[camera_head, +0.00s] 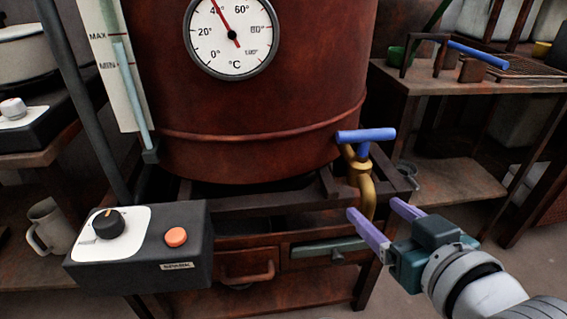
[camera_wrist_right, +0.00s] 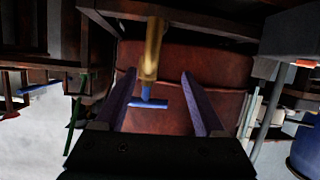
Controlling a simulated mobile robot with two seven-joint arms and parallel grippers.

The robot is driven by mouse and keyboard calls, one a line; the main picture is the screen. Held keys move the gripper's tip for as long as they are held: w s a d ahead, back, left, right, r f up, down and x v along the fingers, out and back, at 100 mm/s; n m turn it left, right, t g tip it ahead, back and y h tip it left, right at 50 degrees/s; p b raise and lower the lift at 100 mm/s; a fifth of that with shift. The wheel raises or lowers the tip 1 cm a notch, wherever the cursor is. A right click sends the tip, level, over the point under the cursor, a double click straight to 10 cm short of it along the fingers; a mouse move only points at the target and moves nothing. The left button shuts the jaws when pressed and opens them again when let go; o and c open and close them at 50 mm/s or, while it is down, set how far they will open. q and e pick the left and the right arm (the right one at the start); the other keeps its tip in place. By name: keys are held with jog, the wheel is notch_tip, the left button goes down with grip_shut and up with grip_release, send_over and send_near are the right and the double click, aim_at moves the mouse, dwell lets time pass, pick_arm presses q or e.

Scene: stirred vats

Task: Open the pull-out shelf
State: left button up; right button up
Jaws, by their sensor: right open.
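Under the rust-red vat, a wooden drawer front (camera_head: 232,260) with a reddish-brown bar handle (camera_head: 247,275) looks closed. To its right is a panel with a grey-green bar (camera_head: 328,248) across it, also seemingly flush with the frame. I cannot tell for sure which is the pull-out shelf. My right gripper (camera_head: 376,208) is open and empty, with its purple fingers in front of and below the brass tap. In the right wrist view the gripper (camera_wrist_right: 158,76) points towards the tap, which shows between its fingers. My left gripper is not in view.
The brass tap (camera_head: 364,185) with a blue handle (camera_head: 366,135) juts from the vat (camera_head: 250,120) close to my right fingers. A dark control box (camera_head: 140,258) with a knob and orange button stands at front left. A side bench (camera_head: 430,82) is at right.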

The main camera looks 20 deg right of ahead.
aim_at(338, 263)
notch_tip(338, 263, down, 28)
jog(key=d+m+t+h+b, duration=0.15)
jog(key=t+b, duration=0.25)
jog(key=b, duration=2.3)
jog(key=shift+h, duration=0.35)
jog(key=b+x, duration=0.1)
jog(key=x, duration=0.2)
jog(key=b+x, duration=0.2)
jog(key=x, duration=0.1)
jog(key=b+x, duration=0.1)
jog(key=x, duration=0.2)
jog(key=shift+w+a+f+b, duration=0.1)
jog(key=shift+a+f+b, duration=0.2)
jog(key=shift+f+b, duration=0.05)
jog(key=shift+w+d+r, duration=0.1)
jog(key=shift+w, duration=0.3)
jog(key=shift+c, duration=0.3)
grip_shut()
